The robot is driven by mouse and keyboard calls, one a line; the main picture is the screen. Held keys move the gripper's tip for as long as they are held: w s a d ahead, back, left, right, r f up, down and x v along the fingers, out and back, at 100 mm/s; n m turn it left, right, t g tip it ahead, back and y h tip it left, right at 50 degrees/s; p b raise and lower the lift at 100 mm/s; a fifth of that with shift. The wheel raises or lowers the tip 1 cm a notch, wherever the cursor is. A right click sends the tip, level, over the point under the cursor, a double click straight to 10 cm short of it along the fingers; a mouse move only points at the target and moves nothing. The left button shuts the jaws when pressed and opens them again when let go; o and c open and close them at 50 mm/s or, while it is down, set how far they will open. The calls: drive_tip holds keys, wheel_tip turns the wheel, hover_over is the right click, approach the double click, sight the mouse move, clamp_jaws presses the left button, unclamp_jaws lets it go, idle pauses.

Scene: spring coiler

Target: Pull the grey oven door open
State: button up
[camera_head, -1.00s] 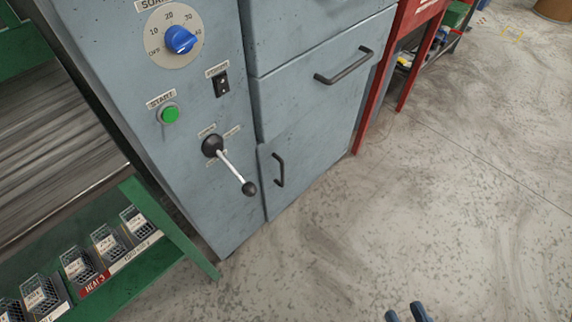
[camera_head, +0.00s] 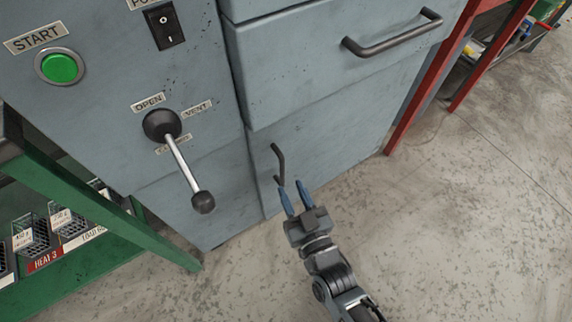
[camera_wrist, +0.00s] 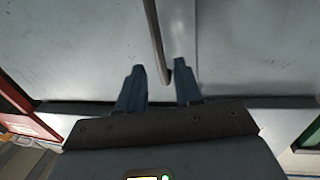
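The lower grey door (camera_head: 335,140) is shut, flush with the cabinet front. Its dark vertical bar handle (camera_head: 279,163) is near its left edge. The handle also shows in the wrist view (camera_wrist: 155,35), its end reaching down between my fingers. My gripper (camera_head: 290,187) is open with two blue fingers, at the lower end of this handle. In the wrist view my gripper (camera_wrist: 159,80) has one finger on each side of the bar; I cannot tell whether either touches it. Above, another grey panel (camera_head: 300,75) has a dark horizontal handle (camera_head: 393,33) and is shut.
A lever with a black knob (camera_head: 203,202) sticks out left of the door, below a green START button (camera_head: 62,67) and a black switch (camera_head: 165,27). A green rack (camera_head: 100,205) stands at left, a red frame (camera_head: 425,85) at right. The floor in front is clear.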

sight(283, 172)
drive_tip(key=b+x, duration=0.1)
drive_tip(key=x, duration=0.6)
drive_tip(key=shift+b, duration=0.3)
clamp_jaws()
